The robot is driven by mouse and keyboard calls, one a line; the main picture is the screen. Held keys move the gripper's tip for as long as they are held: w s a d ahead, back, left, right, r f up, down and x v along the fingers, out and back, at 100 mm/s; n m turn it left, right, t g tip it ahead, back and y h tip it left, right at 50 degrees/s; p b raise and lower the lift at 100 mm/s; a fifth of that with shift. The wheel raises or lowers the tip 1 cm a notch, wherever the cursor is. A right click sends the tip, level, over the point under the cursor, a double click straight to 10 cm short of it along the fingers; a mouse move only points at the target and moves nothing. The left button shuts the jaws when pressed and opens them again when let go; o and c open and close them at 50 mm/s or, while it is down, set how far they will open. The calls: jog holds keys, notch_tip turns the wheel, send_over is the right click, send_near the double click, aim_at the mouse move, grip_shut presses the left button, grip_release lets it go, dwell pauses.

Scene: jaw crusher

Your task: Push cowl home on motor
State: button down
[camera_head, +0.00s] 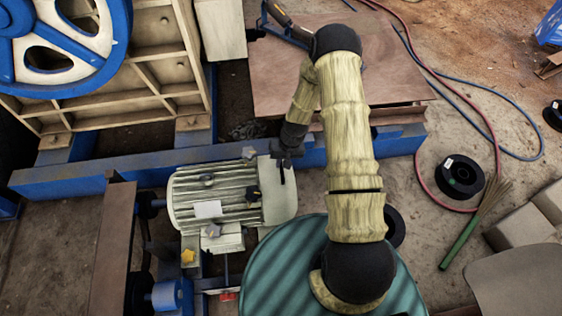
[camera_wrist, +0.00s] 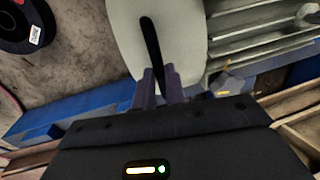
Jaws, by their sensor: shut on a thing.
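The motor (camera_head: 215,192) is a pale grey-green ribbed body on a blue frame, left of my arm. The pale smooth cowl (camera_head: 279,203) is at the motor's right end, lined up with the ribbed body. In the wrist view the cowl (camera_wrist: 185,35) lies beside the motor's ribs (camera_wrist: 262,32). I cannot tell whether a gap remains between them. My gripper (camera_head: 284,160) is at the cowl's far upper side, and its fingers (camera_wrist: 157,85) are shut on the cowl's narrow black bar (camera_wrist: 151,42). The fingers hide the bar's near end.
A blue beam (camera_head: 115,172) runs behind the motor, below the crusher with its blue flywheel (camera_head: 60,45). A green striped round surface (camera_head: 285,265) is close to the motor's right. A black spool (camera_head: 460,177), a green-handled brush (camera_head: 462,235) and hoses lie on the floor at right.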

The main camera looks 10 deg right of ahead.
jog(key=shift+w+a, duration=0.1)
jog(key=shift+a, duration=0.25)
jog(key=c, duration=1.5)
grip_release()
jog(key=shift+o, duration=0.2)
jog(key=shift+d, duration=0.1)
jog(key=shift+r, duration=0.1)
jog(key=shift+d+r, duration=0.1)
jog(key=shift+r, duration=0.2)
jog(key=d+r+p, duration=0.2)
jog(key=d+r, duration=0.1)
jog(key=r, duration=1.3)
jog(key=shift+s+r+p, duration=0.15)
jog(key=shift+s+p, duration=0.05)
jog(key=shift+p, duration=0.15)
jog(key=shift+d, duration=0.1)
